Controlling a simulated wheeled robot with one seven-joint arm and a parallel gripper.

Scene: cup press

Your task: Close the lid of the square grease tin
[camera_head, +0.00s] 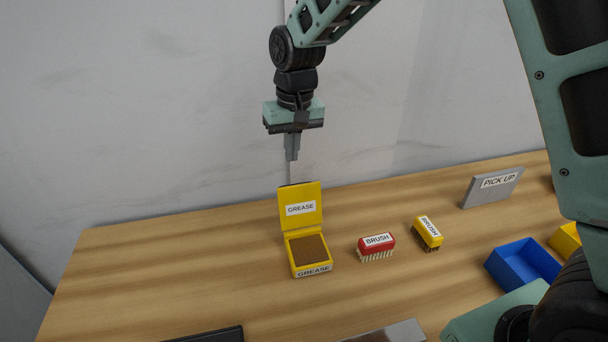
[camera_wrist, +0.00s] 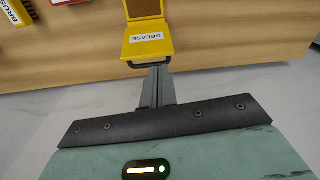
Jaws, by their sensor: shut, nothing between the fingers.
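The square yellow grease tin (camera_head: 308,256) stands on the wooden table, with brown grease showing inside. Its lid (camera_head: 300,207) is open and stands upright at the tin's back edge, with a "GREASE" label facing the head camera. My gripper (camera_head: 291,158) is shut and empty, pointing down above and slightly behind the lid's top edge. In the wrist view the lid (camera_wrist: 147,48) shows just beyond my fingertips (camera_wrist: 157,70), with a dark handle at its edge. I cannot tell whether the fingers touch the lid; in the head view they look apart.
A red brush (camera_head: 376,246) and a yellow brush (camera_head: 428,233) lie right of the tin. A blue bin (camera_head: 522,263) and a grey "PICK UP" sign (camera_head: 491,187) stand farther right. A marble-like wall (camera_head: 150,110) rises behind the table. The table left of the tin is clear.

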